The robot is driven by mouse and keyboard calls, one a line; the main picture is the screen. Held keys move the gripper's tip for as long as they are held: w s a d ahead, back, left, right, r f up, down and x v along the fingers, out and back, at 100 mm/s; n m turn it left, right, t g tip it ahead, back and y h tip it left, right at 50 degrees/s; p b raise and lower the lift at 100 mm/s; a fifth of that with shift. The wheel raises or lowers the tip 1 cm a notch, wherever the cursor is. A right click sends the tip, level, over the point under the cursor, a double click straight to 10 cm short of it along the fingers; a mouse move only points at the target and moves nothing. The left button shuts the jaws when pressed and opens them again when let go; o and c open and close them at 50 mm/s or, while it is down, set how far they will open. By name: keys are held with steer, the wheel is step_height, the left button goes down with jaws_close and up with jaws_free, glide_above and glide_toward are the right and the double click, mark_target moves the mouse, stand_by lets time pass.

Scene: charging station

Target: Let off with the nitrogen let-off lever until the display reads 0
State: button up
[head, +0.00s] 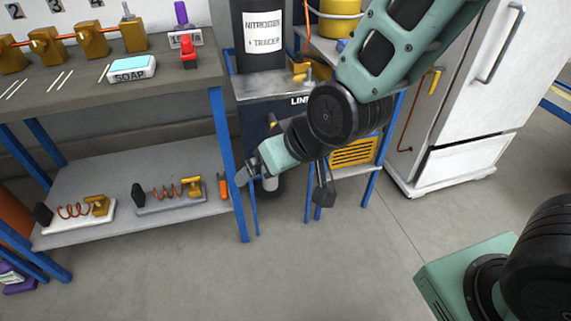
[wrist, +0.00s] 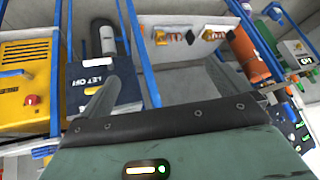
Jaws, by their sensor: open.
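The nitrogen cylinder (head: 262,35), labelled NITROGEN + TRACER, stands behind a dark panel (head: 285,112) whose lettering begins LIN and is cut off by my arm. In the wrist view a dark panel lettered LET OFF (wrist: 90,78) shows behind my left finger. A small yellow part (head: 272,122) shows at the panel beside my arm; I cannot tell whether it is the let-off lever. No readable line display shows. My gripper (head: 256,172) is open and empty, low in front of the panel near the bench leg. In the wrist view its fingers are wide apart.
The bench (head: 218,72) with blue legs stands left, with soap on top and two coil pieces on its lower shelf (head: 75,232). A white fridge (head: 460,100) is right.

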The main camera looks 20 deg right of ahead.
steer(key=w+d+f+m+t+h+b, duration=0.1)
steer(key=w+d+f+t+b, duration=0.3)
steer(key=f+b, duration=0.4)
steer(key=w+d+f+m+t+h+b, duration=0.2)
steer(key=w+d+f+t+b, duration=0.25)
steer(key=f+b, duration=0.35)
steer(key=w+d+f+m+t+h+b, duration=0.1)
steer(key=w+d+f+t+b, duration=0.2)
steer(key=w+f+b, duration=0.35)
steer(key=w+b, duration=0.2)
steer(key=w, duration=0.2)
steer(key=w+b, duration=0.2)
steer(key=w, duration=0.3)
steer(key=w+b, duration=0.3)
steer(key=w, duration=0.2)
steer(key=shift+w+f, duration=0.15)
steer(key=shift+f, duration=0.2)
steer(key=shift+w+r, duration=0.1)
steer(key=shift+w, duration=0.5)
steer(key=c, duration=1.1)
steer(key=shift+o, duration=0.2)
